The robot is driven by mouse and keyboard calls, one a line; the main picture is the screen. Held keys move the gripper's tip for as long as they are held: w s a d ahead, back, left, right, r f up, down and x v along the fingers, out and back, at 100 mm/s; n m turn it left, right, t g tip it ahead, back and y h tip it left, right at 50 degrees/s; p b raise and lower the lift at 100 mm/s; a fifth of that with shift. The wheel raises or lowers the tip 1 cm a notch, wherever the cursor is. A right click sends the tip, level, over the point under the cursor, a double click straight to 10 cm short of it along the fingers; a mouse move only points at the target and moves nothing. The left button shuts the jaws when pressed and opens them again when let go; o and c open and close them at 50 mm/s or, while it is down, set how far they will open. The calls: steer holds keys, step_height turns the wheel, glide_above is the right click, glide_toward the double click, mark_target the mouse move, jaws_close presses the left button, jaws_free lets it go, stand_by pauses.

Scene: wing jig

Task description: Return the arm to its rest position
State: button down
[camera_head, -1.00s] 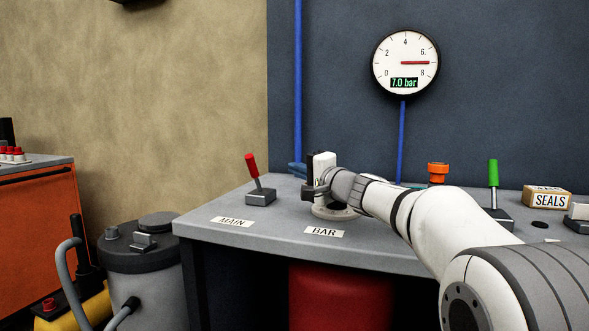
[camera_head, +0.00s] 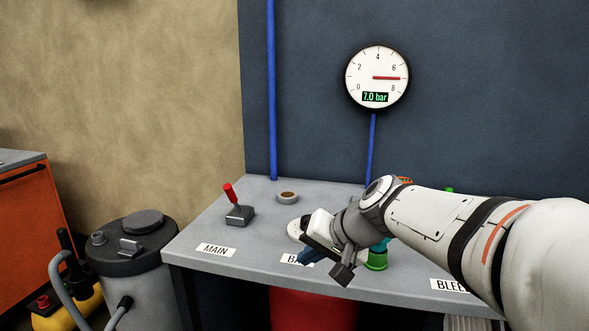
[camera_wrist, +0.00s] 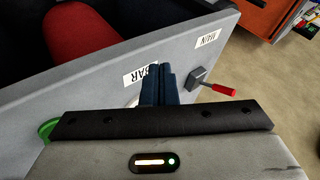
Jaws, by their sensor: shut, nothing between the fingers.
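My gripper (camera_head: 306,256) hangs over the front of the grey bench (camera_head: 262,268), beside the BAR label (camera_head: 290,259), which it partly covers. Its blue fingers are together with nothing between them; they also show in the wrist view (camera_wrist: 157,86). My white arm reaches in from the right. A white round base (camera_head: 294,231) on the bench is partly hidden behind the gripper.
A red-handled lever (camera_head: 235,205) stands near the MAIN label (camera_head: 215,250). A brown-topped round fitting (camera_head: 288,197) sits behind. A green ring-shaped part (camera_head: 376,260) is close beside my wrist. The wall gauge (camera_head: 377,77) reads 7.0 bar. A grey canister (camera_head: 133,265) stands left of the bench.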

steer(key=s+d+r+n+g+h+p, duration=0.1)
steer(key=s+d+r+g+h+p, duration=0.1)
steer(key=s+d+h+p, duration=0.4)
steer(key=s+d+g+p, duration=0.1)
steer(key=s+d+p, duration=0.4)
steer(key=s, duration=0.5)
steer(key=shift+d+n+h, duration=0.3)
steer(key=shift+d+n, duration=0.1)
steer(key=shift+d, duration=0.25)
